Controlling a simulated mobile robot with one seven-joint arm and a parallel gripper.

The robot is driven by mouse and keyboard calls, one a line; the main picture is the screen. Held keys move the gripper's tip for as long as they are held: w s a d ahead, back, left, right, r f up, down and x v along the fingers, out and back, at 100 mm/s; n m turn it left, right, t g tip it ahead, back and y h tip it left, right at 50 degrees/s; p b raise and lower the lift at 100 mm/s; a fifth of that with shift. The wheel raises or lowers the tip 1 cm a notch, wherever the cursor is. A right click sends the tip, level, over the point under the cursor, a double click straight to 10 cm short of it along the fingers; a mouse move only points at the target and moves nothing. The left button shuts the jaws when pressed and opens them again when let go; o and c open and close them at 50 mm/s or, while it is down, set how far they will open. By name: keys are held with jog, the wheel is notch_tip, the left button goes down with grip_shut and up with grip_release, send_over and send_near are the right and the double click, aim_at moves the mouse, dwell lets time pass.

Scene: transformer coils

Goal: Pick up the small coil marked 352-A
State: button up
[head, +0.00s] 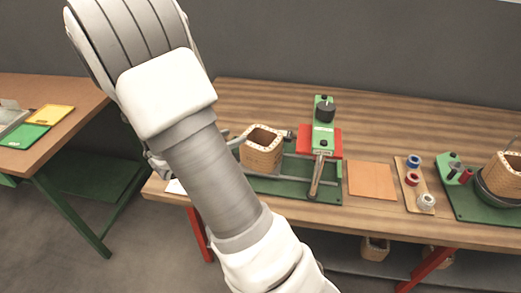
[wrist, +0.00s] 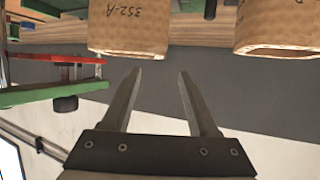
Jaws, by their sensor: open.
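In the wrist view, the tan coil marked 352-A (wrist: 130,28) is at the top of the picture, cut off by the upper edge. Its marking appears upside down. My gripper (wrist: 160,78) is open with nothing between its fingers. The fingertips show just below the coil in the picture, apparently apart from it. In the head view my arm covers most of the gripper. A tan coil stands on the green fixture (head: 262,152), but its marking is not readable there, so I cannot tell whether it is 352-A.
A second coil (wrist: 278,28) is right of 352-A in the wrist view. In the head view, another coil (head: 503,177) stands at the far right, and coils (head: 375,248) lie under the workbench. An orange mat (head: 371,180) is bare. A side table (head: 70,90) holds trays.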

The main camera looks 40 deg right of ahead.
aim_at(248, 130)
jog(key=b+x, duration=0.1)
jog(key=x, duration=0.8)
jog(key=shift+c, duration=0.2)
jog(key=shift+a, duration=0.1)
grip_shut()
jog(key=shift+w, duration=0.1)
dwell(1.0)
